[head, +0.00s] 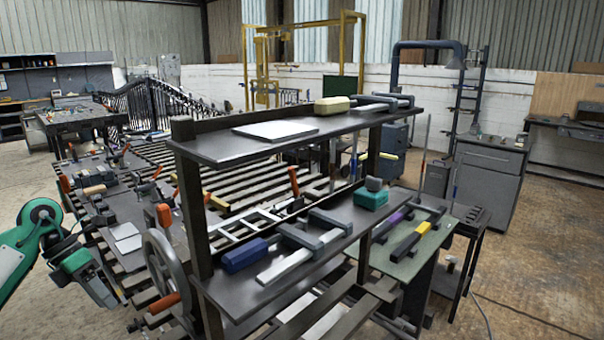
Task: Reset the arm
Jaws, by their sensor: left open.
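My left arm comes in from the left edge in green and white. Its gripper (103,290) is open and empty, pointing down and right beside the slatted bench, left of the spoked handwheel (160,262). The fingertips are small and dark against the bench, so their exact gap is hard to see. My right gripper is not in view.
A two-tier dark rack (230,148) stands right of my gripper. Its lower shelf holds a blue-handled tool (244,255), a grey clamp (312,236) and a teal block (371,199). Orange-handled clamps (164,215) stand on the bench. Open floor (540,240) lies at right.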

